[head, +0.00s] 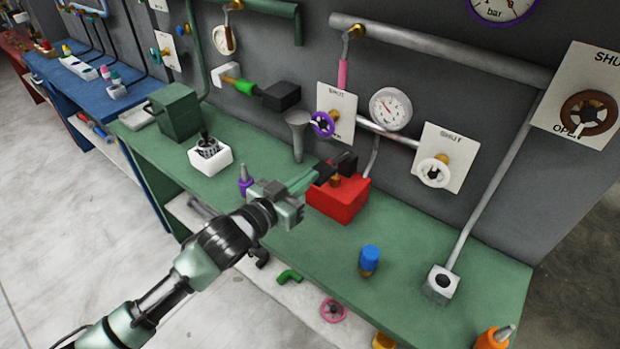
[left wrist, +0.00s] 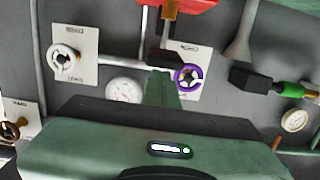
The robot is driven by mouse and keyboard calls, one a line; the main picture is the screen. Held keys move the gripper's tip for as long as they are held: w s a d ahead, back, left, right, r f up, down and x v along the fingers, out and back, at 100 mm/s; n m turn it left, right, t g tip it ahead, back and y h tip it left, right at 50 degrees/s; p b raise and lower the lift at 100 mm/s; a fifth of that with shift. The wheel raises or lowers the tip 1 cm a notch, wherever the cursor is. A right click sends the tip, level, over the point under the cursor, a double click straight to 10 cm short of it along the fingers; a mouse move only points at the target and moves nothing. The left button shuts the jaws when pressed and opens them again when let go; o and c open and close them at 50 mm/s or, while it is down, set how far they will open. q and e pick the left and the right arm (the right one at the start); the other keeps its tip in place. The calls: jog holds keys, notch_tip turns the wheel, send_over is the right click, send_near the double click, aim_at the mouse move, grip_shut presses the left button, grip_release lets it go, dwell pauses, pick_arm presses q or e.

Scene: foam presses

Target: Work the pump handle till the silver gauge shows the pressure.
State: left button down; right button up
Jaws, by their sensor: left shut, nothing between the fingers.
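The red pump (head: 338,197) sits on the green bench. Its black handle (head: 345,163) sticks out above the red body. The pump (left wrist: 188,8) and black handle (left wrist: 168,59) also show in the left wrist view, which looks upside down. My left gripper (head: 316,176) is shut and empty, its fingertips right at the handle's near end; I cannot tell whether they touch. Its fingers also show in the left wrist view (left wrist: 161,82). The silver gauge (head: 390,109) is on the wall pipe behind the pump; its needle is too small to read. My right gripper is out of view.
A purple valve wheel (head: 322,124) and a white one (head: 434,173), each on a plate, flank the gauge. A grey funnel (head: 297,128) stands behind the pump. A blue-capped part (head: 370,259) stands at its right.

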pick_arm(q)
jog(key=f+b+v, duration=0.1)
jog(key=b+v, duration=0.1)
jog(key=v, duration=0.7)
jog(key=shift+a, duration=0.15)
dwell(0.4)
jog(key=shift+s, duration=0.1)
dwell(0.8)
